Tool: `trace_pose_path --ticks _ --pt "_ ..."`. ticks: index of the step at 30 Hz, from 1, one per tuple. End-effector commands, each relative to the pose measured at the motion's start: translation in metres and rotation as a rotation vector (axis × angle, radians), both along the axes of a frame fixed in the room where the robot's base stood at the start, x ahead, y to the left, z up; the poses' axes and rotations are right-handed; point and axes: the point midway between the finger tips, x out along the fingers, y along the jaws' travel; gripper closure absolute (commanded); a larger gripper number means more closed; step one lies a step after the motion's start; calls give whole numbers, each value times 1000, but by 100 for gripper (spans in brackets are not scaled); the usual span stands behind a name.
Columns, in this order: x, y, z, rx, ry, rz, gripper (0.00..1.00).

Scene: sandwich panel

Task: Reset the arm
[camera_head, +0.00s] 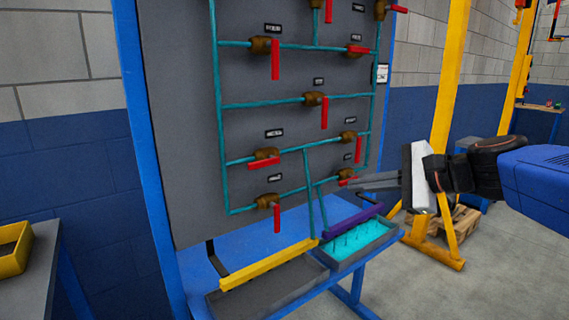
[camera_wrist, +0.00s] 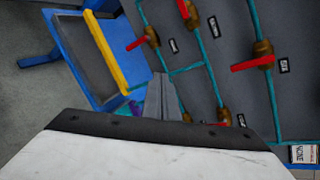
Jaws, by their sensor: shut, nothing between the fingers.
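My gripper (camera_head: 356,183) reaches in from the right in the head view, in front of the lower right of the grey panel (camera_head: 175,110). Its fingers are shut with nothing between them. The fingertips overlap the lowest right red-handled valve (camera_head: 346,174) in that picture; I cannot tell whether they touch it. In the wrist view the closed fingers (camera_wrist: 160,85) point toward the panel (camera_wrist: 235,95), with red valve handles (camera_wrist: 252,63) ahead and to the right.
Teal pipes with several brass valves cover the panel. Below are a yellow bar (camera_head: 268,265), a purple bar (camera_head: 352,232) and a tray of teal liquid (camera_head: 375,235). A yellow post (camera_head: 447,90) stands behind my arm. A side table (camera_head: 45,270) with a yellow bin (camera_head: 14,250) stands left.

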Motion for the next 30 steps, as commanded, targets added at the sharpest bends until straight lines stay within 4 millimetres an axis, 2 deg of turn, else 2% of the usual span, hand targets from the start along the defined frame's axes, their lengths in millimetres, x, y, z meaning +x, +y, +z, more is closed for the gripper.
trace_pose_path --ticks 1,3,7,11,15,18,24,30 --pt "-17 3 -20 -101 -17 45 100" --pt "-39 1 -47 -247 -42 113 100" --pt "-77 -10 -96 -514 -90 252 100" --pt "-113 -30 -139 -776 -139 407 100" --pt "-147 -59 -177 -1046 -193 591 100" --pt "-166 -81 -197 -1215 -225 717 100" --pt "-186 -111 -217 -1428 -263 889 100" --pt "-190 -120 -221 -1482 -271 935 100"
